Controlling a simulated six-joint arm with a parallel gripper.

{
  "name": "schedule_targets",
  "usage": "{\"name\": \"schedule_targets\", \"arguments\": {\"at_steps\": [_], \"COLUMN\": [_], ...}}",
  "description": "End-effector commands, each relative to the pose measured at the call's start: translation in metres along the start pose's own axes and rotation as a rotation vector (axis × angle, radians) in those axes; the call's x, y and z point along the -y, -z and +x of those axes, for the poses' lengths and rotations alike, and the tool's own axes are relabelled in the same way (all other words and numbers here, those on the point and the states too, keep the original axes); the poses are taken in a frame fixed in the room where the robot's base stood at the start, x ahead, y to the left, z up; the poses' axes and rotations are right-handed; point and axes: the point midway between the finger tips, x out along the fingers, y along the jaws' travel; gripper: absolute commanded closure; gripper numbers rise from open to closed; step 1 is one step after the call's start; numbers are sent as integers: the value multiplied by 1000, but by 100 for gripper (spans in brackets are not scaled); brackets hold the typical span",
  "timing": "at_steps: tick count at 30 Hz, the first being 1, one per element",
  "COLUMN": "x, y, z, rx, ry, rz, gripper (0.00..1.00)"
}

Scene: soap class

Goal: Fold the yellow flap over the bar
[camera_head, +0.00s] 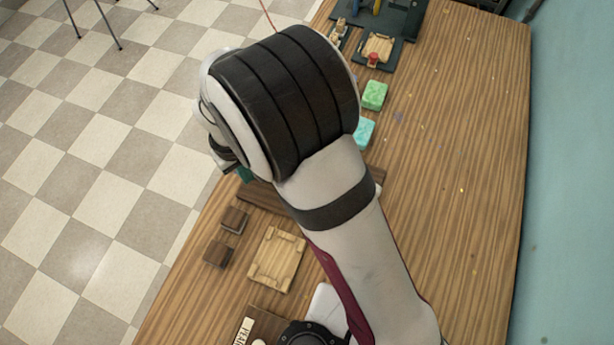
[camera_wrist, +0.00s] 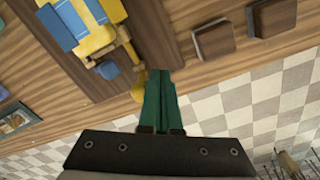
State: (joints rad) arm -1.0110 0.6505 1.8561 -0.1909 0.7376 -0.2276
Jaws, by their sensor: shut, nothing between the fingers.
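My gripper (camera_wrist: 161,74) has green fingers, shut together and empty, pointing up from the bottom of the wrist view. The yellow flap (camera_wrist: 97,42) shows at the upper left there, with a narrow yellow part reaching down close to the left of the fingertips. I cannot tell whether the fingertips touch the yellow part. In the head view my arm hides the flap and the bar; only a little green of my gripper (camera_head: 244,174) shows.
A dark brown wooden board (camera_wrist: 70,75) lies around the yellow piece. Two dark square blocks (camera_head: 234,220) (camera_head: 218,253) and a light wooden tray (camera_head: 277,259) stand nearby. Green (camera_head: 374,95) and turquoise (camera_head: 363,133) bars lie beyond my arm. The table's left edge is close; its right side is mostly clear.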

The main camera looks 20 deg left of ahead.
Motion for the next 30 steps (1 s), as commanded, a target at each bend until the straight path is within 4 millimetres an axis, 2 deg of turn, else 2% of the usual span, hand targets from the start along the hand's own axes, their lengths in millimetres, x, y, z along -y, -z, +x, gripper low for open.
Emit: {"name": "schedule_targets", "arguments": {"at_steps": [30], "x": [-22], "y": [13], "z": [1], "rx": [0], "ry": [0], "rz": [0], "gripper": [100]}}
